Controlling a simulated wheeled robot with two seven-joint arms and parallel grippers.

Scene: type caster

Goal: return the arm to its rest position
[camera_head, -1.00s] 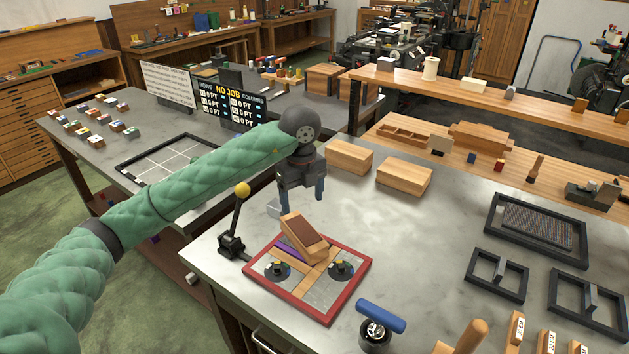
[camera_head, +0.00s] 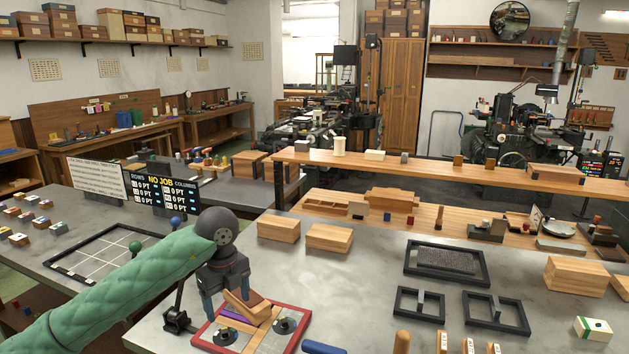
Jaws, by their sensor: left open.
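My left arm (camera_head: 120,298), in a quilted green sleeve, comes in from the lower left. Its dark left gripper (camera_head: 225,301) points down, with its fingers apart, at the far side of a red-framed tray (camera_head: 297,324). A tilted wooden block (camera_head: 250,311) sits on the tray close to the fingers. No object shows held between the fingers, and I cannot tell whether a finger touches the block. My right gripper is not in view.
A blue handle (camera_head: 322,347) is at the front. Wooden blocks (camera_head: 328,237) lie behind, black frames (camera_head: 497,313) to the right. Bare grey tabletop lies between.

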